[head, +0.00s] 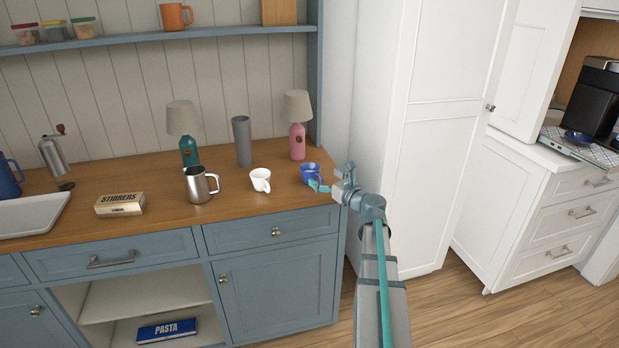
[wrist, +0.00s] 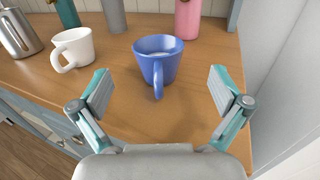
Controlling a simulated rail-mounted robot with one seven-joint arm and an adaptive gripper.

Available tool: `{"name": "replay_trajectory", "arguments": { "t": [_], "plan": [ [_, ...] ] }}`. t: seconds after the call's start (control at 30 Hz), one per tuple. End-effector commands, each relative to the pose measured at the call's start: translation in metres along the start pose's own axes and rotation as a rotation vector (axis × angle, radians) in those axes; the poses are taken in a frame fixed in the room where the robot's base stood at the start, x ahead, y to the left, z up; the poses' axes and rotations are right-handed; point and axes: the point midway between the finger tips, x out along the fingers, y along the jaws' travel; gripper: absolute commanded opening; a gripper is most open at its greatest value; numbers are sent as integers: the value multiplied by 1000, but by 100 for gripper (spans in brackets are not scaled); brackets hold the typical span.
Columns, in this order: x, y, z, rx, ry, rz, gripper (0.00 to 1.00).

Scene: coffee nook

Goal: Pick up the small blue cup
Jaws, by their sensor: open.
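The small blue cup (head: 309,172) stands upright near the right end of the wooden counter. In the wrist view the blue cup (wrist: 157,62) is ahead of my gripper, between the lines of its two fingers, with its handle pointing toward me. My gripper (wrist: 162,92) is open and empty, with its fingers spread wider than the cup. In the head view my gripper (head: 322,186) is at the counter's right front edge, close to the cup and partly overlapping it in the picture.
A white cup (head: 260,180) stands just left of the blue cup. Farther left is a steel mug (head: 198,185). A pink bottle-shaped lamp (head: 297,138) and grey cylinder (head: 242,141) stand behind. A tall white cabinet (head: 425,130) is on the right. The counter's front edge is clear.

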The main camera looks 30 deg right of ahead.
Motion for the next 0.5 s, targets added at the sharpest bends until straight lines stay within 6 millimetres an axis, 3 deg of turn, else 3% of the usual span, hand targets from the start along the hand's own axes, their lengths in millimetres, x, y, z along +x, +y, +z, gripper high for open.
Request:
{"name": "replay_trajectory", "arguments": {
  "t": [0.1,0.37,0.5],
  "plan": [
    [16,0,0,0,1,2,100],
    [33,0,0,-1,1,1,100],
    [53,2,1,-2,2,3,100]
  ]
}}
